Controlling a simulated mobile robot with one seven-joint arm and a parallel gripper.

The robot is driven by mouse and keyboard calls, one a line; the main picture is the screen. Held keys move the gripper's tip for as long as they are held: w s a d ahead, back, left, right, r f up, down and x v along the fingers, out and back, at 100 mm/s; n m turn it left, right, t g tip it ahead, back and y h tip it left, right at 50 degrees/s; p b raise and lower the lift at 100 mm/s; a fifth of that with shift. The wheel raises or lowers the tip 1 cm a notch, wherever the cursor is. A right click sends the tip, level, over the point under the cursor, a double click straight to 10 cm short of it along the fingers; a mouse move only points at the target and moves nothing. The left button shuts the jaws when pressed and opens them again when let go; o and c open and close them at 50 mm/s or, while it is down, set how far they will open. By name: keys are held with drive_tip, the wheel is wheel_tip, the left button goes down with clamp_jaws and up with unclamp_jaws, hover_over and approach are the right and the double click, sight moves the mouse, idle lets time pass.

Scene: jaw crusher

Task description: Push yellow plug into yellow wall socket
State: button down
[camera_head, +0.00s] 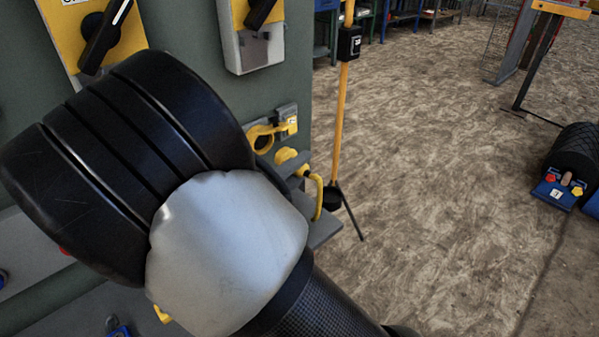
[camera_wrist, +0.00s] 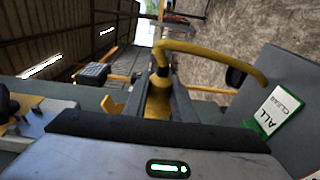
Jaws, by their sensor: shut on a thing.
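My gripper (camera_wrist: 160,98) is shut on the yellow plug (camera_wrist: 158,82) in the wrist view. The plug's yellow cable (camera_wrist: 215,54) loops from it to the right. In the head view my arm hides most of the gripper; a yellow part of the plug (camera_head: 286,155) and its cable (camera_head: 319,198) show past the arm. The yellow wall socket (camera_head: 288,122) is on the green panel, just above the plug in the picture, with a yellow ring-shaped part at its left. The plug appears apart from the socket; the exact gap and alignment cannot be told.
The green panel (camera_head: 190,40) carries black rotary switches (camera_head: 105,38) above my arm. A yellow pole (camera_head: 341,120) stands just right of the panel. A grey ledge (camera_head: 325,229) is below the plug. A grey surface with an ALL CLEAR tag (camera_wrist: 272,111) shows in the wrist view.

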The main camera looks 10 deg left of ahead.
sight(282, 156)
drive_tip(key=shift+w+a+b, duration=0.6)
drive_tip(key=shift+w+a, duration=1.25)
drive_tip(key=shift+a, duration=0.3)
drive_tip(key=shift+w+a+b, duration=0.55)
drive_tip(key=shift+w+a, duration=0.15)
drive_tip(key=shift+a, duration=0.1)
idle(1.0)
drive_tip(key=c, duration=1.4)
unclamp_jaws()
drive_tip(key=shift+s+d, duration=1.5)
drive_tip(key=shift+d, duration=0.15)
drive_tip(key=shift+s+d, duration=1.45)
drive_tip(key=shift+d, duration=0.15)
